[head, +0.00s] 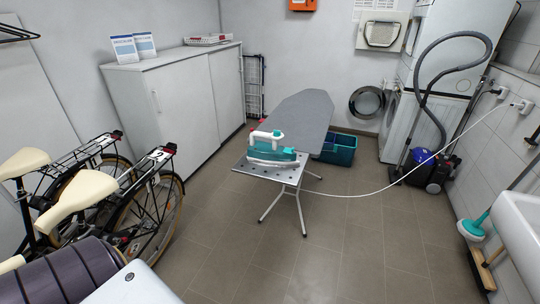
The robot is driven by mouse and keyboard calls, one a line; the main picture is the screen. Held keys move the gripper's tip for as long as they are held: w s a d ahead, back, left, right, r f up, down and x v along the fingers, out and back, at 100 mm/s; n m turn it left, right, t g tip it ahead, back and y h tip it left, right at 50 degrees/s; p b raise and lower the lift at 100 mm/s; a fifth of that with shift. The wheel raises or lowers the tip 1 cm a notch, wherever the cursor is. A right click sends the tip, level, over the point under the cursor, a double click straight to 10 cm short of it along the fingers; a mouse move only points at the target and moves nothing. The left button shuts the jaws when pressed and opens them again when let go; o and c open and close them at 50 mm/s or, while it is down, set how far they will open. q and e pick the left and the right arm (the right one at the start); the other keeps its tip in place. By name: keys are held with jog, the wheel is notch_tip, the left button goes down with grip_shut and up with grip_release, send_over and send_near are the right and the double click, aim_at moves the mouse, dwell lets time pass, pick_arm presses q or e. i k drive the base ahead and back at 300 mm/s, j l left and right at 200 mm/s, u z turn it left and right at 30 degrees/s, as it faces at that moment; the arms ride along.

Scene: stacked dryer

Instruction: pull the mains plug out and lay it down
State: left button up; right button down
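A white mains cord (372,194) runs from the ironing board in a low curve over the floor and up to the tiled right wall. A teal and white iron (270,150) rests on the metal end of the grey ironing board (300,114). Neither gripper is in view.
A blue vacuum cleaner (428,168) with a tall grey hose stands below the sockets. A white sink (518,222) and a teal brush (474,226) are at the right. Bicycles (150,205) stand at the left. The middle floor is free apart from the cord.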

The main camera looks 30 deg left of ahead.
aim_at(514, 106)
jog(key=i+j+z, duration=0.1)
jog(key=i+z, duration=0.15)
jog(key=i, duration=0.5)
jog(key=i+z, duration=0.35)
jog(key=i, duration=0.5)
jog(key=i+j+z, duration=0.25)
jog(key=i+j, duration=0.2)
jog(key=i, duration=0.2)
jog(key=i+j+z, duration=0.1)
jog(key=j, duration=0.25)
jog(key=i+j+z, duration=0.1)
jog(key=j, duration=0.3)
jog(key=i, duration=0.1)
